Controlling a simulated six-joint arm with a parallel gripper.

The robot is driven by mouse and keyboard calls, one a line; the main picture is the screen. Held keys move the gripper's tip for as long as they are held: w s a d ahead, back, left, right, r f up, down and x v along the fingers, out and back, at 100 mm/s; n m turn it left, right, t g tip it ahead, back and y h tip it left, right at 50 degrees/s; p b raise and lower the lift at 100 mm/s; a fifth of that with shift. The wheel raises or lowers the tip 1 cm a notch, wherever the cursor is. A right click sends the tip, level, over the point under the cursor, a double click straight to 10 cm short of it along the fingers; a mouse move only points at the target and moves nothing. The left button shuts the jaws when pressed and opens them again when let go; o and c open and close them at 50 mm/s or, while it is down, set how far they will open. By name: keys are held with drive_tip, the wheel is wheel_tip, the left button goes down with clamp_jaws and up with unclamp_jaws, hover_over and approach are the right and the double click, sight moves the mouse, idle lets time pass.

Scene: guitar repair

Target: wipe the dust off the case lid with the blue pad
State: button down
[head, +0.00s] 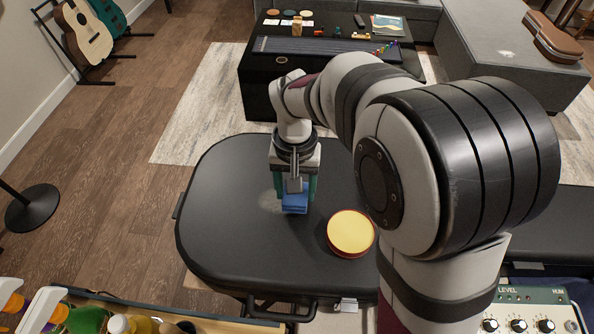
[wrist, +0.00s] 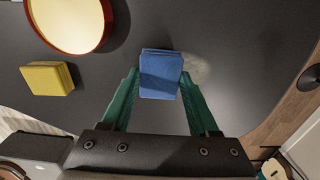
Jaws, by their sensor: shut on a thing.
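The black case lid (head: 225,235) lies flat in the middle of the head view and fills most of the wrist view (wrist: 215,30). My gripper (head: 294,190) points down over the lid, its green fingers shut on the blue pad (head: 294,205). In the wrist view the pad (wrist: 161,75) sits between the fingertips. A pale grey dust patch (wrist: 196,69) shows just right of the pad, partly hidden by it; it shows faintly in the head view (head: 268,200). I cannot tell whether the pad touches the lid.
A round red-rimmed tin with a yellow top (head: 350,232) stands on the lid, right of the pad. A yellow pad (wrist: 50,79) lies on the lid near the tin. The lid's left side is clear. Bottles (head: 88,320) stand at the bottom left.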

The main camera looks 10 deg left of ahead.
drive_tip(key=shift+f, duration=1.05)
drive_tip(key=shift+a, duration=3)
drive_tip(key=shift+d, duration=3.05)
drive_tip(key=shift+a, duration=3.05)
